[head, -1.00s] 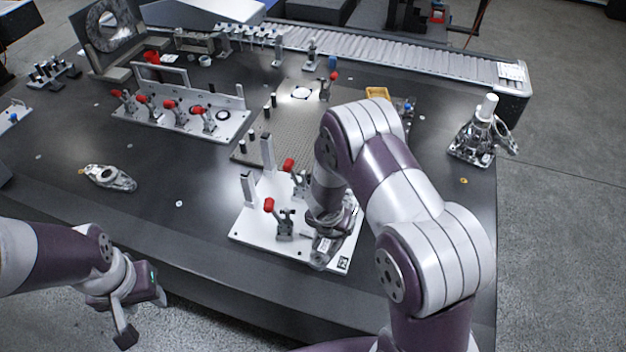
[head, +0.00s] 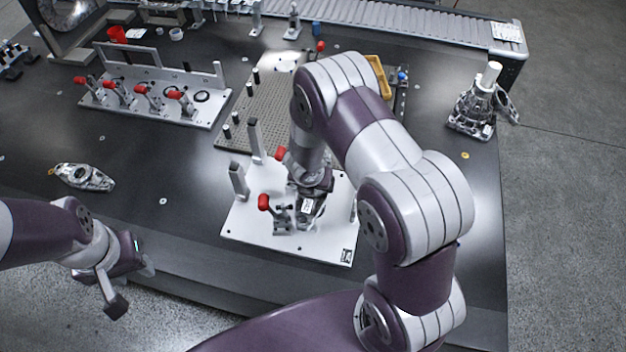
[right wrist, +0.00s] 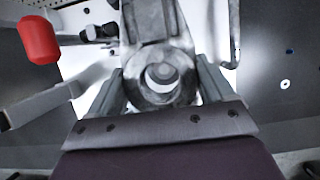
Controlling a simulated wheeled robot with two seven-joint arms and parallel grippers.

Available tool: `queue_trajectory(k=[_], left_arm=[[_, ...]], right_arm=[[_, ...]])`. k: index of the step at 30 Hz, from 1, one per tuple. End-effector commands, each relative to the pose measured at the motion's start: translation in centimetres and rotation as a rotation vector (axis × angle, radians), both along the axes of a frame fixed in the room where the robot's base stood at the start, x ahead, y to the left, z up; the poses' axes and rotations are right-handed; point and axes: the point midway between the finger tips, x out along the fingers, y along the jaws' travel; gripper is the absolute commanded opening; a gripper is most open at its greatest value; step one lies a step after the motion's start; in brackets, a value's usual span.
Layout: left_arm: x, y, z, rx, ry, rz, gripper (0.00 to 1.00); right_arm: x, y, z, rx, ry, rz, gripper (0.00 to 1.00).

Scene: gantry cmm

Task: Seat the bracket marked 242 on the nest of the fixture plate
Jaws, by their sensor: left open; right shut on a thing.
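The white fixture plate (head: 325,240) lies near the table's front edge, with red-handled clamps and grey uprights on its left side. My right gripper (head: 312,185) is over it, shut on a grey metal bracket (head: 308,212) with a small white label too small to read. In the right wrist view the fingers (right wrist: 160,82) stand on both sides of the bracket's round bored end (right wrist: 160,92). The nest is hidden under the bracket and arm; I cannot tell whether the bracket touches it. My left gripper (head: 131,284) is open and empty, off the table's front edge.
Another metal bracket (head: 83,177) lies on the table at left. A red clamp handle (right wrist: 38,40) is close to the right gripper. A perforated plate (head: 262,112), a second clamp fixture (head: 150,105) and a metal assembly (head: 472,112) stand around. The table's left front is clear.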

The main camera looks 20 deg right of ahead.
Motion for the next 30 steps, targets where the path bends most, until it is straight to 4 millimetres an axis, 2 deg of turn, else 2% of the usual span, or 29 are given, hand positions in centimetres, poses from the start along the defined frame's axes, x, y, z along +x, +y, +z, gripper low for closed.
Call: queue_trajectory(k=[24, 30], left_arm=[[0.0, 0.0, -5.0, 0.000, 0.000, 0.000, 0.43], [0.0, 0.0, -4.5, 0.000, 0.000, 0.000, 0.43]], right_arm=[[0.1, 0.0, -5.7, -0.001, -0.002, 0.000, 0.28], [0.1, 0.0, -5.3, 0.000, -0.002, 0.000, 0.28]])
